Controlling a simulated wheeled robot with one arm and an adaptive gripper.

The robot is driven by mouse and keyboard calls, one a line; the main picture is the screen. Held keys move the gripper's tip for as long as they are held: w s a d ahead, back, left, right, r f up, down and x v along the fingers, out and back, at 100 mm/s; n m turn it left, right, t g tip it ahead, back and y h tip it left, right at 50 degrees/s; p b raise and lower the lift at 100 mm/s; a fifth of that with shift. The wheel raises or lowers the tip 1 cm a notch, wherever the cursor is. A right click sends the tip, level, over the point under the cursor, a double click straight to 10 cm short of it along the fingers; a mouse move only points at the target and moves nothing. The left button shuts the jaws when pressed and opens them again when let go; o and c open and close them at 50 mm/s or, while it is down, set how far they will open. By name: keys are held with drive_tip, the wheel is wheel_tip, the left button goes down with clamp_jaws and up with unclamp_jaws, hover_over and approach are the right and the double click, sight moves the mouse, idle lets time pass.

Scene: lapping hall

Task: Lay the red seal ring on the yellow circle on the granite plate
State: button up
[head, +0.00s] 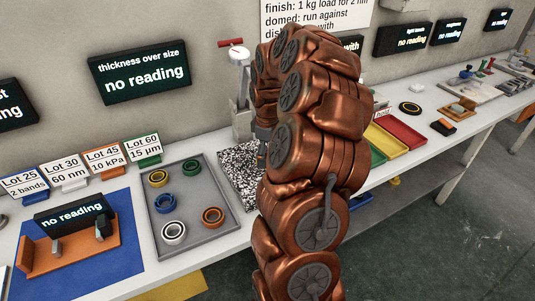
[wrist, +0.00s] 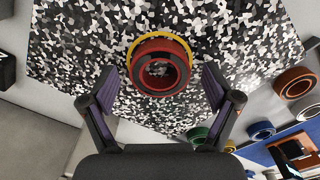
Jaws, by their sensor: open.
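The red seal ring (wrist: 182,73) lies on the speckled granite plate (wrist: 245,45) in the wrist view. My gripper (wrist: 158,91) is open, with one finger on each side of the ring and gaps between the fingers and the ring. In the head view my arm hides the ring and most of my gripper. Part of the granite plate (head: 238,163) shows left of the arm.
A grey tray (head: 193,241) with several rings, among them a blue ring (head: 192,196) and an orange ring (head: 213,216), stands left of the plate. A gauge (head: 238,57) stands behind the plate. Red (head: 401,130), yellow and green trays lie to the right.

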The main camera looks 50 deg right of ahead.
wheel_tip(320, 180, up, 12)
drive_tip(key=b, duration=0.2)
drive_tip(key=a+r, duration=0.1)
drive_tip(key=a, duration=1)
drive_tip(key=s+a+f+m+g, duration=0.1)
drive_tip(key=s+a, duration=0.5)
drive_tip(key=a, duration=0.3)
drive_tip(key=s+a+f, duration=0.1)
drive_tip(key=s+a, duration=0.5)
drive_tip(key=a, duration=0.2)
drive_tip(key=s+a+f+m, duration=0.1)
drive_tip(key=s+a+f, duration=0.1)
drive_tip(key=s, duration=0.4)
drive_tip(key=s+a+f+m, duration=0.2)
drive_tip(key=s+f, duration=0.1)
drive_tip(key=s, duration=0.2)
drive_tip(key=shift+s+a+g, duration=0.25)
drive_tip(key=shift+s+g, duration=0.1)
drive_tip(key=shift+g, duration=0.05)
drive_tip(key=shift+r, duration=0.1)
